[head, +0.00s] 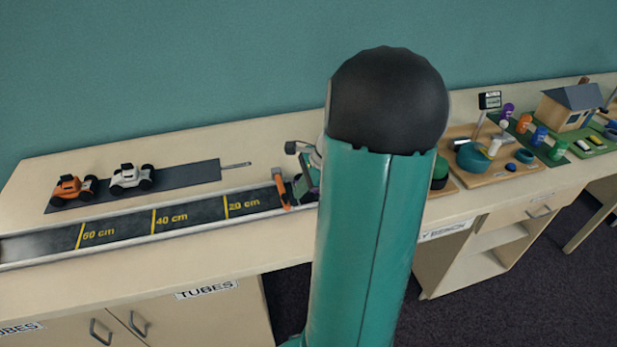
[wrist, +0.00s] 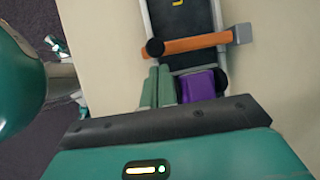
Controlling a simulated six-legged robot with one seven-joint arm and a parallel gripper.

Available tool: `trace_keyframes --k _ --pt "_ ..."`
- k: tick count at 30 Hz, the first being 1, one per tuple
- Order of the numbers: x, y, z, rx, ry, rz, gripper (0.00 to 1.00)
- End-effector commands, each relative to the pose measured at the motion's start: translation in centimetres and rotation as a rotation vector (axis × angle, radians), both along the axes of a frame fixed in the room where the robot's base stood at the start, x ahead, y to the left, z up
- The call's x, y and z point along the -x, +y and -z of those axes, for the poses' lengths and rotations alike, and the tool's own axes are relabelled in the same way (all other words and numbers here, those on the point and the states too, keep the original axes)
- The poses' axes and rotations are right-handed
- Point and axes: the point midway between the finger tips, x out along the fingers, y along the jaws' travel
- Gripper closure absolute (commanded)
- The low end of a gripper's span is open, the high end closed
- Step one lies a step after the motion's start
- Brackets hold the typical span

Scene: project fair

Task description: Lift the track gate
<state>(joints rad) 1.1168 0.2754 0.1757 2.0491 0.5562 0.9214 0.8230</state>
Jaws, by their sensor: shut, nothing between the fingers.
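The track gate (wrist: 188,44) is an orange bar lying across the dark track (wrist: 182,15) in the wrist view, with a black round knob at its left end and a grey bracket at its right. It also shows in the head view as the orange gate (head: 280,188) past the 20 cm mark. A purple car (wrist: 199,86) with dark wheels sits close behind the bar. My gripper (wrist: 158,72) is shut and empty, its two green fingers together left of the car and just below the knob. Contact with the gate cannot be told. My arm hides the track's right part in the head view.
A white car (head: 131,177) and an orange car (head: 73,188) stand on a dark strip behind the track (head: 120,229). Cupboards are below.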

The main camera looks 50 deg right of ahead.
Motion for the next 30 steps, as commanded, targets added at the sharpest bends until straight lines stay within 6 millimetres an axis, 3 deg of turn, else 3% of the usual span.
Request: trace_keyframes --k 7,30 --pt "-0.63 0.56 1.6 0.001 0.0 0.001 1.0" --pt "-0.9 0.39 0.71 -0.036 0.053 0.0 1.0"
